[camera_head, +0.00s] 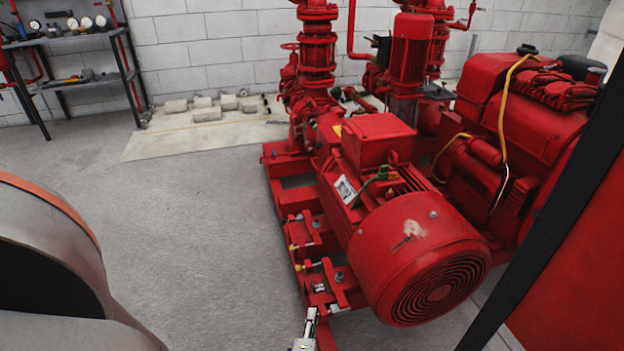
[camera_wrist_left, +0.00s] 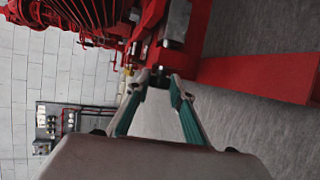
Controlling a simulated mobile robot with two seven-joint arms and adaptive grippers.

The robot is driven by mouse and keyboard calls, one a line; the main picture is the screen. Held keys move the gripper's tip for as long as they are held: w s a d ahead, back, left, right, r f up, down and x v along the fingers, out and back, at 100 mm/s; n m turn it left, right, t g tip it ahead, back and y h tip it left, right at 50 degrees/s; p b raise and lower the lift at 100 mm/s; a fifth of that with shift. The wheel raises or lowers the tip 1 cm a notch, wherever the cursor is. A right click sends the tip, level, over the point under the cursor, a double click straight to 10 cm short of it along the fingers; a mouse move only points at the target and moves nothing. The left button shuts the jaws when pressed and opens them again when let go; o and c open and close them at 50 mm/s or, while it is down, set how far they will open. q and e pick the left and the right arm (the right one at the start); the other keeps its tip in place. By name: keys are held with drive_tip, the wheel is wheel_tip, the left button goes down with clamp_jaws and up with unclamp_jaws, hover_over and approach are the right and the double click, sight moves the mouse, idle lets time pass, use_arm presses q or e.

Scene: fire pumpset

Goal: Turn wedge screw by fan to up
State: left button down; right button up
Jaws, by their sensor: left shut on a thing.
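The red motor (camera_head: 395,235) stands on a red base frame, with its round fan grille (camera_head: 440,290) facing the front right. Small brass-tipped screws (camera_head: 302,267) sit in brackets along the left edge of the frame. My left gripper (camera_head: 310,322) shows at the bottom edge, by the frame corner near the fan. In the left wrist view, the teal-padded fingers of my left gripper (camera_wrist_left: 158,82) close on the wedge screw (camera_wrist_left: 157,77), a small dark piece beside the red frame. Its exact turn angle cannot be told. My right gripper is out of view.
Red pump columns (camera_head: 317,50) and a red engine (camera_head: 520,130) stand behind and right of the motor. A dark post (camera_head: 550,210) crosses the right side. A shelf with gauges (camera_head: 75,40) stands at the back left. The floor (camera_head: 190,220) left of the frame is clear.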

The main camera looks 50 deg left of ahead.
use_arm(q)
drive_tip(key=shift+s, duration=0.1)
drive_tip(key=c, duration=1.8)
unclamp_jaws()
drive_tip(key=shift+o, duration=0.2)
drive_tip(key=shift+a+r+g+h, duration=0.1)
drive_tip(key=shift+r+g+h, duration=0.05)
drive_tip(key=shift+g+h, duration=0.2)
